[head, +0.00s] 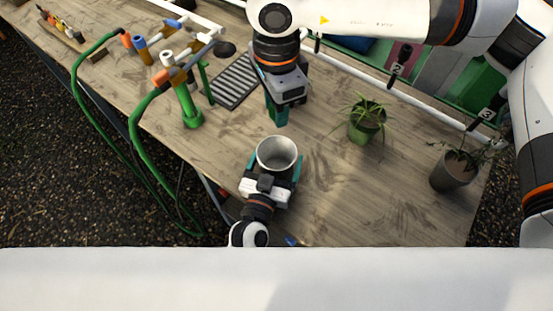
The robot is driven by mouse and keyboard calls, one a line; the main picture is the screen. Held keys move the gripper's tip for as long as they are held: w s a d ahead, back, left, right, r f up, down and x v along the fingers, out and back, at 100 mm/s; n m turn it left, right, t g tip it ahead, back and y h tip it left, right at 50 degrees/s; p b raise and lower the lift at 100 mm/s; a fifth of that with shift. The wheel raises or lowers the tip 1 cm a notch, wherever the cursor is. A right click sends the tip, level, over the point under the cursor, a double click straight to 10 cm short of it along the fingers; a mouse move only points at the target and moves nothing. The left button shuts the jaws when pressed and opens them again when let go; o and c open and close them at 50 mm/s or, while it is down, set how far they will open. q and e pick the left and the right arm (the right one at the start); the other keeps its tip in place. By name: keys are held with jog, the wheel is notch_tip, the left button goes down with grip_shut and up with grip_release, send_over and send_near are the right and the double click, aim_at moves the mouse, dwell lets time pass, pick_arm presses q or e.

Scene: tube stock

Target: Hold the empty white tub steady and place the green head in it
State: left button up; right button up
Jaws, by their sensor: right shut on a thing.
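The white tub (277,141) stands upright on the wooden table in the middle of the head view. Its open mouth faces up and I see nothing inside it. My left gripper (273,166) comes from below, with its teal fingers spread on both sides of the tub. Whether they touch its wall is not clear. My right gripper (277,114) is above and behind the tub, pointing down. It is shut on the green head, which is mostly hidden by the gripper body and teal fingers. The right gripper is apart from the tub.
A potted plant (362,131) and a dark grey pot (453,173) stand to the right. A green pipe stand (191,116), a grey slotted mat (231,83) and a green hose (141,146) are at the left. A white rail (383,89) runs along the back.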

pick_arm(q)
jog(key=c, duration=0.7)
jog(key=shift+c, duration=0.2)
pick_arm(e)
send_over(277, 145)
jog(key=s, duration=0.4)
jog(key=shift+w+f, duration=0.15)
jog(key=shift+f, duration=6.25)
jog(key=o, duration=1)
notch_tip(277, 145, up, 12)
jog(key=shift+r, duration=0.1)
